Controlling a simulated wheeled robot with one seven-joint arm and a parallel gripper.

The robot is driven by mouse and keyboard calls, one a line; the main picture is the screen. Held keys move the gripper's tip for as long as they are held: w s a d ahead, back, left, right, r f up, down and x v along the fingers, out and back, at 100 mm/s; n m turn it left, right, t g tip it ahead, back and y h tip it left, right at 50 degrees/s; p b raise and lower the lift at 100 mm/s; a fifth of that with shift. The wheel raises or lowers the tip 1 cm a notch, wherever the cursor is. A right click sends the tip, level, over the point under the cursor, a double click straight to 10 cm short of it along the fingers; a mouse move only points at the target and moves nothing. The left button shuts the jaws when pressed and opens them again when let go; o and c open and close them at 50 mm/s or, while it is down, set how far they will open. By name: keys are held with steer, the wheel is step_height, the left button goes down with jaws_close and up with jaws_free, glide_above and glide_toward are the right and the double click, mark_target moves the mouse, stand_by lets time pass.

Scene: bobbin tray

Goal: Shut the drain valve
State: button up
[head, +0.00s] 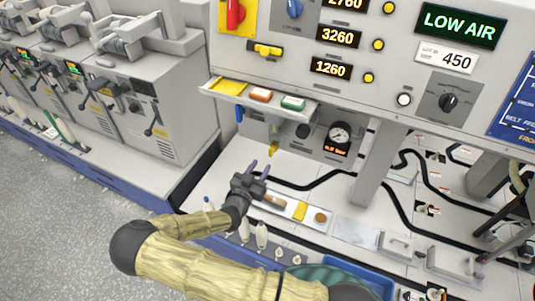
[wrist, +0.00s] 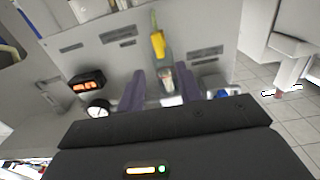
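The likely drain valve shows a yellow handle (head: 273,149) hanging below the panel, left of a round gauge. In the wrist view, its yellow lever (wrist: 157,44) and grey-and-dark body stand out from the panel. I cannot tell from the lever whether the valve is open or shut. My gripper (head: 259,167) is just below and left of the handle in the head view. Its two purple fingers (wrist: 165,88) are spread, with the valve body showing in the gap beyond them. No contact is visible, and the gripper looks empty.
The gauge (head: 341,132) has a lit orange display beside it. A blue fitting (head: 239,113) is on the other side. A shelf (head: 220,90) with coloured blocks overhangs. A tray (head: 283,207) lies beside my gripper. The large screen (head: 459,25) reads LOW AIR.

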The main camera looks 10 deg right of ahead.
mark_target(270, 152)
steer(key=x, duration=0.7)
steer(key=shift+p, duration=0.4)
jaws_close()
